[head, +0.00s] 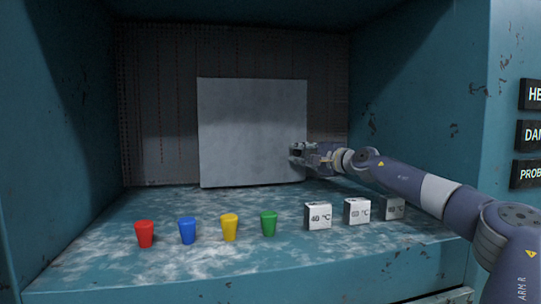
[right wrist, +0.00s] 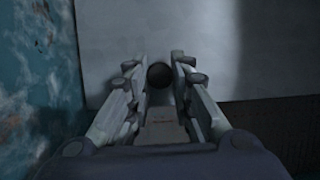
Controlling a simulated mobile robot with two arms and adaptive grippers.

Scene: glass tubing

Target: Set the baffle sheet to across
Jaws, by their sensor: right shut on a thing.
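The baffle sheet (head: 252,130) is a pale grey upright square panel standing inside the teal recess, in front of the dark back wall. Its broad face is turned towards the head camera. My right gripper (head: 298,154) is at the sheet's right edge, low down. In the right wrist view my right gripper (right wrist: 160,75) is closed around a dark round knob, with the sheet (right wrist: 115,40) right behind it. My left gripper is in neither view.
Red (head: 144,233), blue (head: 187,230), yellow (head: 229,227) and green (head: 268,223) cups stand in a row on the worn shelf (head: 190,265). Marked temperature blocks (head: 318,215) stand right of them, the rightmost (head: 392,207) close under my right arm. Black labels (head: 530,135) are on the right wall.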

